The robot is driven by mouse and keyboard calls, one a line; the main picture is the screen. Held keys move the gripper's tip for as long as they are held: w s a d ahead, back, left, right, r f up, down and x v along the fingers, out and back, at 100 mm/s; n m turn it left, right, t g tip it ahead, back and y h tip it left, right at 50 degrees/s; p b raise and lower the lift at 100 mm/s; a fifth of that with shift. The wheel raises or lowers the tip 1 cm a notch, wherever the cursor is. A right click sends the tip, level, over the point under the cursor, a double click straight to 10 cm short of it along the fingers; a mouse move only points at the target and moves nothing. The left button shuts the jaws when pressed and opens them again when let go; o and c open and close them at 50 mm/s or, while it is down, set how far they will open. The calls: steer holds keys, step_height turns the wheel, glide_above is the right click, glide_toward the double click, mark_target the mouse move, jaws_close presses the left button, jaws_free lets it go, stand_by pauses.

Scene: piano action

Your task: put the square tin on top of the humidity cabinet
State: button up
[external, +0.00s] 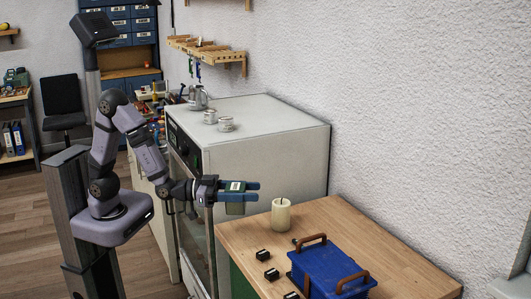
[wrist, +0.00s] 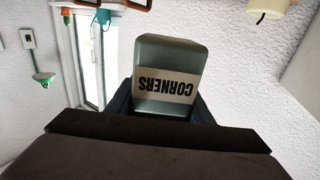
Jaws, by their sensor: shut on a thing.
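My gripper (external: 250,191) is shut on the square tin (external: 235,209), in front of the humidity cabinet's near side and lower than its top. The tin is grey-green. In the wrist view the tin (wrist: 172,55) shows a pale label reading "CORNERS", upside down in the picture, with the dark fingers partly hidden behind it. The humidity cabinet (external: 265,158) is a large pale box with a glazed front door on its left side. Its flat top (external: 275,119) is bare over its near and right parts.
A metal pot (external: 197,98) and two small pale jars (external: 210,116) (external: 226,124) stand along the cabinet top's left side. A wooden bench (external: 325,222) in front holds a candle (external: 281,214), a blue toolbox (external: 328,267) and several small black pieces. A wooden rack (external: 207,50) hangs on the wall.

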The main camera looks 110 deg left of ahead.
steer(key=a+n+g+y, duration=0.2)
steer(key=a+n+y, duration=0.1)
steer(key=a+y, duration=0.3)
steer(key=s+a+f+n+g+y, duration=0.1)
steer(key=a+f+n+g, duration=0.1)
steer(key=a+f, duration=0.3)
steer(key=shift+f, duration=0.85)
steer(key=shift+f, duration=0.1)
steer(key=shift+f, duration=2.85)
steer(key=shift+f+p, duration=0.15)
steer(key=shift+p, duration=0.15)
steer(key=shift+f+p, duration=0.3)
steer(key=shift+f, duration=1.45)
